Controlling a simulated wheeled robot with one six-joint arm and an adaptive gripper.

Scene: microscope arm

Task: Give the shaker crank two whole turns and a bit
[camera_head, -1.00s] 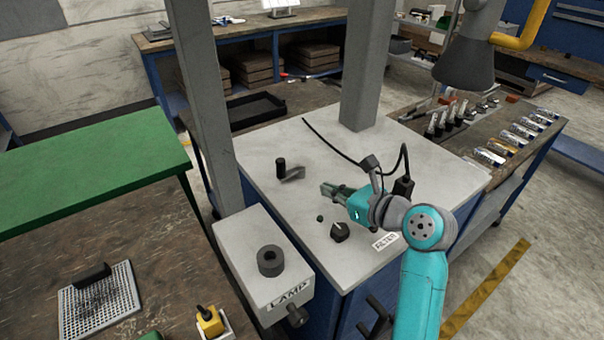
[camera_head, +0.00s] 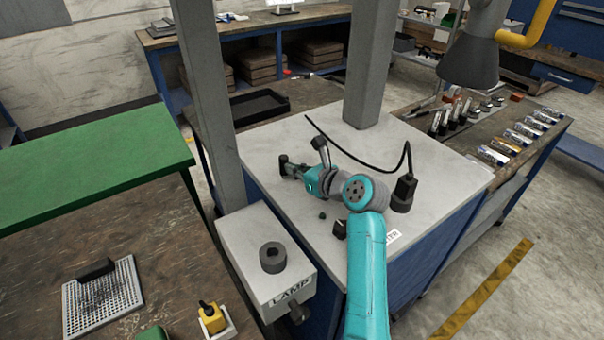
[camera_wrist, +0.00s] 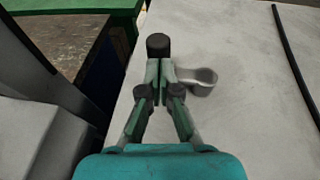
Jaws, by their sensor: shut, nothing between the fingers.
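The shaker crank has a black upright knob (camera_head: 283,160), near the left edge of the white bench top. In the wrist view the knob (camera_wrist: 158,45) stands just beyond my fingertips, and the grey crank arm with its round hub (camera_wrist: 203,82) lies to their right. My gripper (camera_head: 290,171) is low over the bench top, its fingers shut with nothing between them. In the wrist view the fingertips (camera_wrist: 160,68) are at the near side of the knob. I cannot tell whether they touch it. The fingers hide part of the crank arm and the knob's lower part.
Grey posts (camera_head: 207,100) rise left of and behind the bench top. A black cable runs to a black cylinder (camera_head: 403,192) on the right. A small dark knob (camera_head: 340,229) sits near the front. The LAMP box (camera_head: 262,285) stands at front left.

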